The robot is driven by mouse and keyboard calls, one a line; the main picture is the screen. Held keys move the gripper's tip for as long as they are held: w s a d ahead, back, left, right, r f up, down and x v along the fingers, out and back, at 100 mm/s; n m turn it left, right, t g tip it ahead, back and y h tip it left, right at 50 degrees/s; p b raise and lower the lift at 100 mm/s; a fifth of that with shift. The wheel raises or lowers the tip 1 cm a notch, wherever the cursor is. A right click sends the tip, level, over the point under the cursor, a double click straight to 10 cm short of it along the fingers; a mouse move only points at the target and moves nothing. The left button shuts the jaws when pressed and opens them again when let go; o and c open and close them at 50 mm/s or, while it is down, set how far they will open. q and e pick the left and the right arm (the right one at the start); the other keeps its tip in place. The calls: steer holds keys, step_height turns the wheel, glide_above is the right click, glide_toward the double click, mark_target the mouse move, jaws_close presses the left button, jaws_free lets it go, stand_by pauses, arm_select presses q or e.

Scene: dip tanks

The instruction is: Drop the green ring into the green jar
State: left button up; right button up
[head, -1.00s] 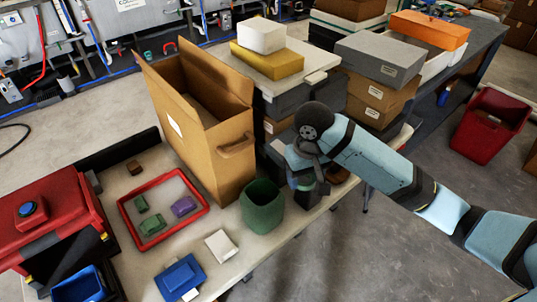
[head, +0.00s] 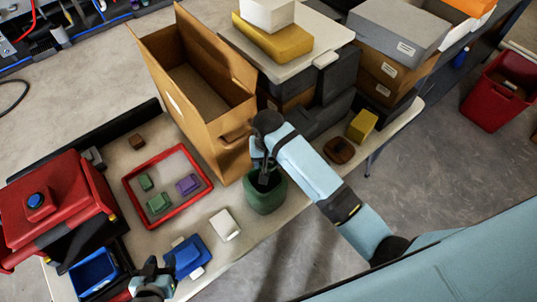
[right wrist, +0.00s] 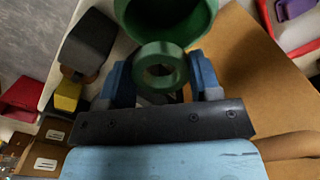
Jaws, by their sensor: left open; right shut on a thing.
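The green jar (head: 265,202) stands upright near the front edge of the pale table, its mouth partly covered by my right gripper (head: 263,178). In the right wrist view the green ring (right wrist: 160,48) is held between the two blue fingers of my right gripper (right wrist: 160,78), its hole facing the camera. The jar (right wrist: 208,22) lies just beyond the ring there, its mouth partly cut off by the picture's edge. I cannot tell if the ring touches the rim. My left gripper (head: 152,278) is open and empty near the front of the table.
A red-rimmed tray (head: 208,190) with green and purple blocks lies left of the jar. A tall open cardboard box (head: 205,125) stands close behind it. A white block (head: 225,225), a blue item (head: 187,255) and a red box (head: 55,215) are to the left.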

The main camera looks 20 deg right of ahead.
steer(key=shift+w+f, duration=0.1)
steer(key=shift+f, duration=2.8)
steer(key=o, duration=1)
step_height(320, 180, up, 14)
steer(key=b, duration=0.1)
steer(key=shift+f, duration=0.15)
